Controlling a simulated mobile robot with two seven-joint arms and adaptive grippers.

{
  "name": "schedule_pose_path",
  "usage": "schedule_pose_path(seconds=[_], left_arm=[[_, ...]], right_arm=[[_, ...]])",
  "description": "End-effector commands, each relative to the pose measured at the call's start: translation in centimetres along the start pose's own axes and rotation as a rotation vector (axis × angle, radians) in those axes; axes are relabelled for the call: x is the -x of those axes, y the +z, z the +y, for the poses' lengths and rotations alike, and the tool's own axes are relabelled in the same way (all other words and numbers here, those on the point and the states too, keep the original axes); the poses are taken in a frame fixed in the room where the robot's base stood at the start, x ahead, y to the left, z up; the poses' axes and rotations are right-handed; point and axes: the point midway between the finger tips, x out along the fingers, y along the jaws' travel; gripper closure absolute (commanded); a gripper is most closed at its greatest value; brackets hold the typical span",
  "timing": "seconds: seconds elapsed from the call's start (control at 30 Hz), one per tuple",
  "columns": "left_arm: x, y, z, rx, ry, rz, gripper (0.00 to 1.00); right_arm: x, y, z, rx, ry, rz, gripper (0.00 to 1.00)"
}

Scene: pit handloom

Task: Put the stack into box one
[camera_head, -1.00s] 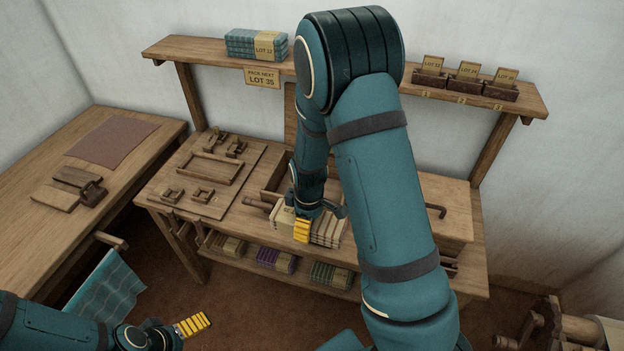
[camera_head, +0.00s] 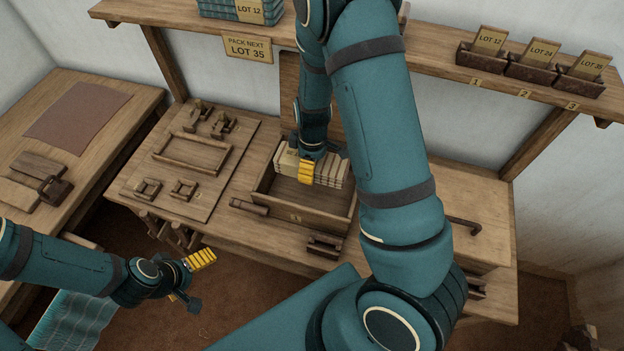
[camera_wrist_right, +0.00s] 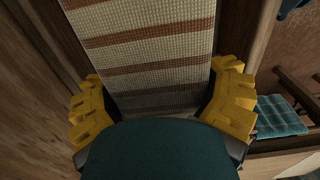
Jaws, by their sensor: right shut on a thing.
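The stack (camera_head: 333,172) is a block of cream folded cloths with brown stripes. My right gripper (camera_head: 306,171) is shut on it and holds it at the back of an open wooden box (camera_head: 293,226) on the bench. I cannot tell if it touches the box. In the right wrist view the stack (camera_wrist_right: 150,45) is between the yellow fingers of the right gripper (camera_wrist_right: 163,108). The box has a small tag on its front, too small to read. My left gripper (camera_head: 190,279) is open and empty, in front of the bench.
Small shelf bins numbered 1 (camera_head: 479,58), 2 (camera_head: 531,70) and 3 (camera_head: 578,86) hold lot cards. A sign (camera_head: 247,48) reads PACK NEXT LOT 35. Blue bundles (camera_head: 240,10) marked LOT 12 lie on the shelf. A board (camera_head: 205,185) with wooden parts is left of the box.

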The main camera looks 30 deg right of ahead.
Motion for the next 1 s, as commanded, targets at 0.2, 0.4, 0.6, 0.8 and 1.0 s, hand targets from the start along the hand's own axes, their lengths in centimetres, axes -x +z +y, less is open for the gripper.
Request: schedule_pose_path(seconds=[0.2, 0.4, 0.6, 0.8, 1.0], left_arm=[[-1.1, 0.2, -0.4, 0.001, -0.003, 0.000, 0.00], [-1.8, 0.3, -0.6, 0.000, -0.004, -0.001, 0.00], [-2.1, 0.3, -0.7, 0.000, -0.005, -0.001, 0.00], [-2.5, 0.3, -0.8, -0.001, -0.005, -0.001, 0.00], [-2.7, 0.4, -0.9, -0.001, -0.006, -0.001, 0.00]], right_arm=[[-2.2, 0.0, -0.1, 0.000, -0.001, -0.001, 0.65], [-5.8, 0.0, 0.0, 0.000, -0.001, -0.001, 0.65], [-7.6, -0.1, 0.0, 0.001, 0.001, 0.001, 0.65], [-9.7, 0.0, 0.0, 0.000, 0.000, -0.001, 0.65], [-11.4, -0.1, 0.0, 0.001, 0.001, 0.001, 0.65]])
